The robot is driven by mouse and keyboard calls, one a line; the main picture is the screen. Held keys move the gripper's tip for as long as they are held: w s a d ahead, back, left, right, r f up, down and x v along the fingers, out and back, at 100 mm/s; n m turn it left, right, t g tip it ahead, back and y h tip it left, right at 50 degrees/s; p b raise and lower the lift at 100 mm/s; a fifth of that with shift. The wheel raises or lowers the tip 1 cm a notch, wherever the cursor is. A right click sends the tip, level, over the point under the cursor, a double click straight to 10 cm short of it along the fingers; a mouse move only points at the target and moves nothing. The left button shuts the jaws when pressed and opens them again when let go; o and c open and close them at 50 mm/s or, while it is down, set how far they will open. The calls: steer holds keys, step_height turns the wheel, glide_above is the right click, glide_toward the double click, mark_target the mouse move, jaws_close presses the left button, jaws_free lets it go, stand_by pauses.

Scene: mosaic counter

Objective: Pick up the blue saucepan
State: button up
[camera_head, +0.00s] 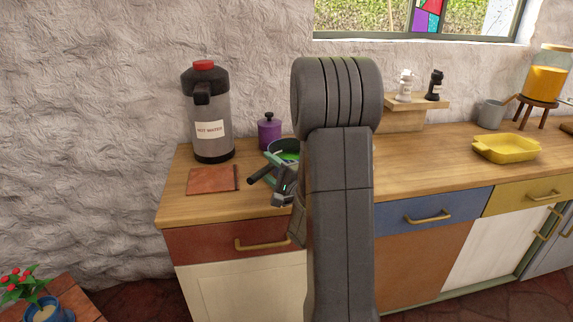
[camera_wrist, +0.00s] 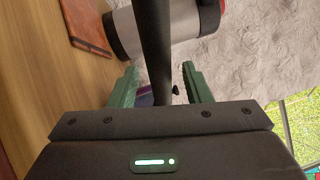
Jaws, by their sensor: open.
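The blue saucepan (camera_head: 287,147) stands on the wooden counter in the head view, with a dark rim and green inside; my arm and gripper partly hide it. Its black handle (camera_head: 260,174) points toward the front left. My gripper (camera_head: 274,165) is open at the saucepan's near side, by the handle. In the wrist view, the black handle (camera_wrist: 154,45) runs down between the two spread green fingers of my gripper (camera_wrist: 159,78), with a gap on both sides. The pan's bowl cannot be made out there.
A hot water dispenser (camera_head: 209,115) stands behind left, a purple lidded jar (camera_head: 269,132) just behind the saucepan. A brown board (camera_head: 211,180) lies left of the handle. A yellow dish (camera_head: 506,149) and grey mug (camera_head: 490,114) sit far right. Counter between is partly hidden by my arm.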

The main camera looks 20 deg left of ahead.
steer(key=shift+x, duration=0.95)
steer(key=shift+c, duration=0.2)
jaws_close()
stand_by(0.5)
steer(key=shift+r, duration=0.15)
